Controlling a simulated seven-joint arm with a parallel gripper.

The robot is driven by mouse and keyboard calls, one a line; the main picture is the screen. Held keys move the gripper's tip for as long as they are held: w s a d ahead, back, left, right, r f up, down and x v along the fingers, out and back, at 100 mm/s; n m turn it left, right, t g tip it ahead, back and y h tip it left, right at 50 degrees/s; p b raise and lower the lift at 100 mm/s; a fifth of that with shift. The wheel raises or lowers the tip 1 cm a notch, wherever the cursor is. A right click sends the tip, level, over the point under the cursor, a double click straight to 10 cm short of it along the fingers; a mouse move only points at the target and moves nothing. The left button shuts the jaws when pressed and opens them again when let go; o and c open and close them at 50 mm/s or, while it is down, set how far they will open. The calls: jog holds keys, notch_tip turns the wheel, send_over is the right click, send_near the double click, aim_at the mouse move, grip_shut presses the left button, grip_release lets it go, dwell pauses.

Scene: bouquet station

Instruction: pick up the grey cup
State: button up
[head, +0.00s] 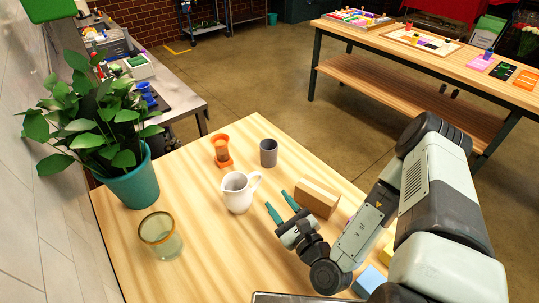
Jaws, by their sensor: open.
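The grey cup (268,153) stands upright near the far edge of the wooden table, behind the white pitcher and to its right. My gripper (281,207) is over the table, nearer the camera than the cup and apart from it. Its two teal fingers are spread and point toward the far side of the table. Nothing shows between them. I cannot tell its exact height above the table.
A white pitcher (238,193) stands just left of my fingers, and a wooden block (317,196) is just right. An orange object (222,150) stands left of the cup. A glass jar (161,240) and a potted plant (132,184) are on the left. A blue block (369,279) is near my arm.

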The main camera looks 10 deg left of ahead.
jog(key=shift+o, duration=0.4)
jog(key=o, duration=0.9)
jog(key=shift+r, duration=0.45)
notch_tip(320, 180, up, 7)
jog(key=w+d+g, duration=0.2)
jog(key=w+g, duration=0.5)
jog(key=w, duration=1)
send_near(262, 146)
jog(key=shift+m+y, duration=0.3)
jog(key=x, duration=0.7)
jog(key=shift+w+d+f, duration=0.1)
jog(key=shift+w+f, duration=0.15)
jog(key=shift+w, duration=0.05)
